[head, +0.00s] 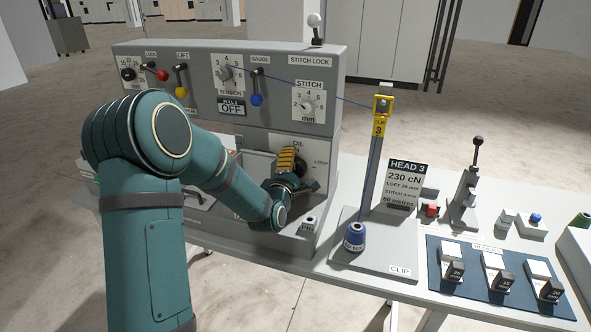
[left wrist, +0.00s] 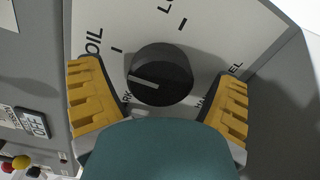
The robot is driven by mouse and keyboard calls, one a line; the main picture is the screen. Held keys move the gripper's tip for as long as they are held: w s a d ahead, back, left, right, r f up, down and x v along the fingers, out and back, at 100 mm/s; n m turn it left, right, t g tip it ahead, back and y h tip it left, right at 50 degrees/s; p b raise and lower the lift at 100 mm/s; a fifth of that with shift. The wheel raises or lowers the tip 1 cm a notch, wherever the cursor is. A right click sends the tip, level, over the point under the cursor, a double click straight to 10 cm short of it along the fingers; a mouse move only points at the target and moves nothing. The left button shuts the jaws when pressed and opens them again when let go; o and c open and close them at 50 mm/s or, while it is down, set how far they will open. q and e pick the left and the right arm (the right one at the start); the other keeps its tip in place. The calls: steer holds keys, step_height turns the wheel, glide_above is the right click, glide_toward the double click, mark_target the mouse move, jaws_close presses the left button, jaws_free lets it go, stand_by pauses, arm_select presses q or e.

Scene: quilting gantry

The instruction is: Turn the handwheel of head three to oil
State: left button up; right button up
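The handwheel (left wrist: 162,72) is a round black knob with a white pointer line, on a pale face. In the left wrist view its pointer faces left, below the OIL mark (left wrist: 94,41) and towards a partly hidden label ending in RK. My left gripper (left wrist: 160,88) is open, with one yellow-padded finger on each side of the knob and a visible gap to both. In the head view this gripper (head: 294,172) is at the panel below the OIL label (head: 298,143) and covers most of the handwheel. My right gripper is not in view.
Above is a control box (head: 190,105) with levers and dials. A yellow-topped post (head: 371,170) with blue thread stands right of the gripper, beside a blue spool (head: 355,236). The HEAD 3 sign (head: 405,184) and a dark blue mat (head: 470,290) are further right.

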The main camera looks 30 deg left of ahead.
arm_select(q)
steer(key=v, duration=1.1)
steer(key=shift+s, duration=0.5)
